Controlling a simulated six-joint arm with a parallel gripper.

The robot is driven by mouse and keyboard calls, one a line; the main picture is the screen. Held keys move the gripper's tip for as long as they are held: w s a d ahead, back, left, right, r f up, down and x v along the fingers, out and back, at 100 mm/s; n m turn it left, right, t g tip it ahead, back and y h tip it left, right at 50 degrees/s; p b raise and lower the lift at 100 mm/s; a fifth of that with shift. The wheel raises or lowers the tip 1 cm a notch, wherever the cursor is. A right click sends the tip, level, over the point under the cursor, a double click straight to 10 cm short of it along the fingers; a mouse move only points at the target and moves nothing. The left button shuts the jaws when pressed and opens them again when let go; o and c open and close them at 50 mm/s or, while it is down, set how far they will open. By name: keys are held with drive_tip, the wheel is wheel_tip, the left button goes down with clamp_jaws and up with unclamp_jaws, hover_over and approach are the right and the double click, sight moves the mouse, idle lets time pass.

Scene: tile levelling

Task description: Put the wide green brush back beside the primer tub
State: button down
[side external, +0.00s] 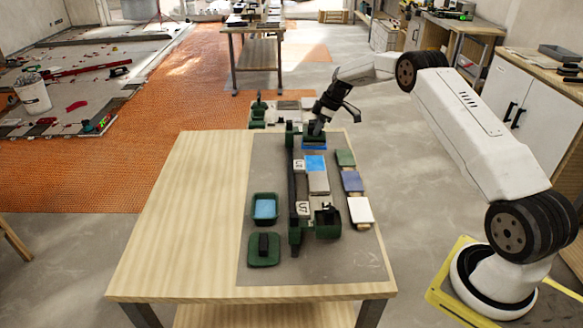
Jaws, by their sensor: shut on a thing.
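My gripper (318,127) is over the far end of the grey mat on the table. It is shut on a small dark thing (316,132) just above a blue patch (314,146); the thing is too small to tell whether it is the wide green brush.
A long dark rail device with green ends (294,232) runs along the mat (350,268). Green (345,158), blue (352,181) and white (360,210) pieces lie to its right. The table's wooden left part (185,230) is clear.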

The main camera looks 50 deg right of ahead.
drive_tip(key=w+a+m+h, duration=0.2)
drive_tip(key=a+m+h, duration=0.1)
drive_tip(key=a+m, duration=0.5)
drive_tip(key=w+a+m+h, duration=0.1)
drive_tip(key=a+m+h, duration=0.2)
drive_tip(key=a+m, duration=0.6)
drive_tip(key=shift+w+a+f, duration=0.35)
drive_tip(key=shift+a, duration=1.1)
drive_tip(key=shift+f, duration=0.2)
drive_tip(key=shift+f, duration=2.8)
drive_tip(key=shift+f, duration=1.55)
drive_tip(key=shift+c, duration=0.5)
unclamp_jaws()
drive_tip(key=shift+o, duration=0.2)
drive_tip(key=shift+r, duration=0.1)
